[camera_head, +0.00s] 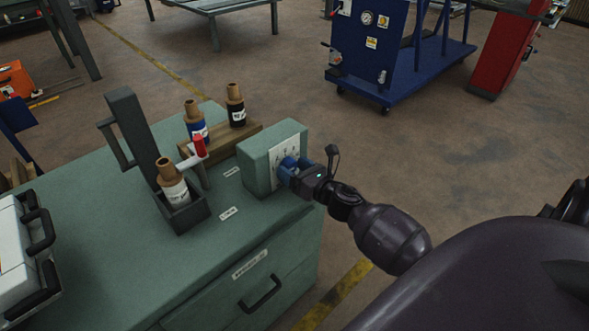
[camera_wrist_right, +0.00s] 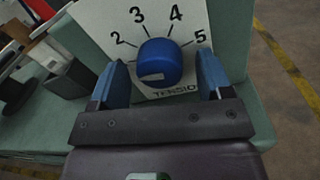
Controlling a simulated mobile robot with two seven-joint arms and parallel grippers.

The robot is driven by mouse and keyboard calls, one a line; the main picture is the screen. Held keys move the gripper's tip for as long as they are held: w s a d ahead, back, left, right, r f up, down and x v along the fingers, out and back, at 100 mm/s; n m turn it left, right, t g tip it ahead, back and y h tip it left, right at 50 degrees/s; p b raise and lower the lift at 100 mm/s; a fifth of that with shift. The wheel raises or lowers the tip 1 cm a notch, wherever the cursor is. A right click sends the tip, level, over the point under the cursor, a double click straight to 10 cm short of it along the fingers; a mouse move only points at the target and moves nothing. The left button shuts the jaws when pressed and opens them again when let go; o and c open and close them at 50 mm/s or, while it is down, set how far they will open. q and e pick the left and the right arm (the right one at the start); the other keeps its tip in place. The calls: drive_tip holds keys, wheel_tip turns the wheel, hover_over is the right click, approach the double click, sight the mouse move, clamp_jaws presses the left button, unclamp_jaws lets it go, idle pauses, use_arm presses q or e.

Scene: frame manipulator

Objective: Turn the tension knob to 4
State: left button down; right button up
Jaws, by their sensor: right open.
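The blue tension knob (camera_wrist_right: 158,58) sits on a white dial plate (camera_wrist_right: 105,18) with the numbers 2, 3, 4 and 5 showing around it. A pale mark shows low on the knob's face; I cannot tell for sure which number it points to. The plate is on the side of a green box (camera_head: 262,150) on the cabinet. My right gripper (camera_head: 291,170) is at the dial, open, with one blue finger on each side of the knob. In the right wrist view a gap shows beside each finger. My left gripper is out of view.
The green cabinet top (camera_head: 120,225) holds a dark holder with a bottle (camera_head: 173,183), a wooden block (camera_head: 222,140) with two bottles, and a white case (camera_head: 20,250). A blue cart (camera_head: 420,65) stands beyond. Floor right of the cabinet is clear.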

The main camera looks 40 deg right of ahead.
drive_tip(key=c, duration=0.9)
